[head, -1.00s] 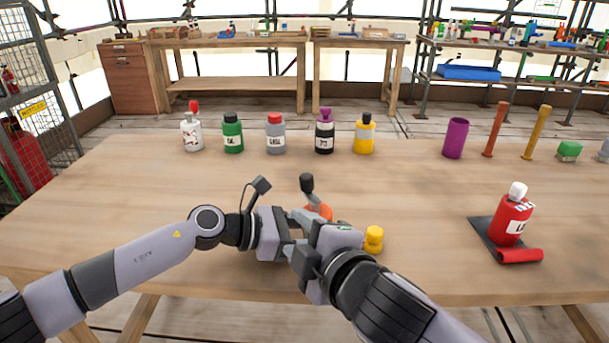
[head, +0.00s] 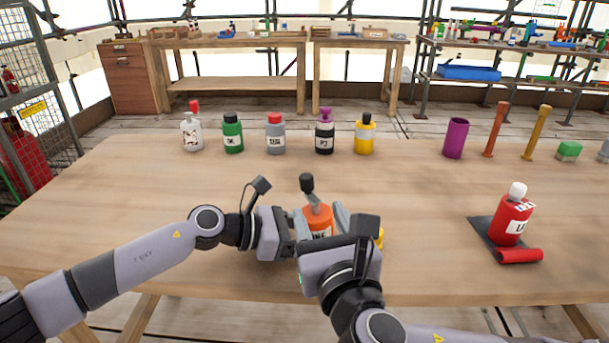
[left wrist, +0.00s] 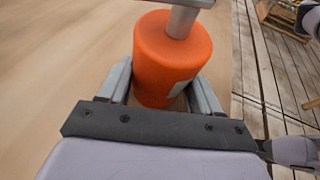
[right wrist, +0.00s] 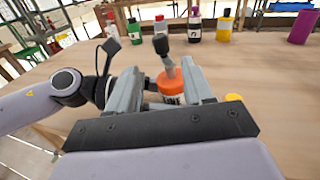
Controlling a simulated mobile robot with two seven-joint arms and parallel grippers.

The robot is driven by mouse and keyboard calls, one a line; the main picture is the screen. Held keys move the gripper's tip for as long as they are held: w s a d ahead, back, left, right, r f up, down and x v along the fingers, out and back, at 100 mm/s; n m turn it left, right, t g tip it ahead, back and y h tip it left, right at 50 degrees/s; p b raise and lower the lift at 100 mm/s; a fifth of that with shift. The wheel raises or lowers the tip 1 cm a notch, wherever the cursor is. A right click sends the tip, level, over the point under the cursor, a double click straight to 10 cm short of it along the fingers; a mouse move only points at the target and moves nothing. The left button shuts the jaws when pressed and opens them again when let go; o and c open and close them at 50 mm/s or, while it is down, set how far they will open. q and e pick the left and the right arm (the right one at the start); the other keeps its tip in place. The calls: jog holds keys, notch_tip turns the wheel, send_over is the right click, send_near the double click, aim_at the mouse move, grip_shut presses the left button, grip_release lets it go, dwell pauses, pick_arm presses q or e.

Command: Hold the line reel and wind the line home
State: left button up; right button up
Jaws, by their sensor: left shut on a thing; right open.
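The orange line reel (head: 318,220) stands on the near middle of the table, its white label partly hidden. A grey post and dark knob (head: 307,183) rise from its top; the knob also shows in the right wrist view (right wrist: 160,44). My left gripper (head: 296,232) is shut on the reel's body, with a finger on each side in the left wrist view (left wrist: 162,88). My right gripper (head: 324,222) is open on the near side of the reel. In the right wrist view its fingers (right wrist: 160,84) frame the reel and post, without gripping the knob.
A yellow object (head: 380,238) is partly hidden beside my right gripper. A red bottle (head: 512,218) stands on a dark mat (head: 484,228) at right. Several bottles line the back, with a purple cylinder (head: 455,138) to their right.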

aim_at(308, 185)
jog(key=shift+n, duration=0.4)
jog(key=x, duration=1.2)
jog(key=shift+r, duration=0.2)
jog(key=shift+d+h, duration=0.1)
jog(key=shift+h, duration=0.2)
grip_shut()
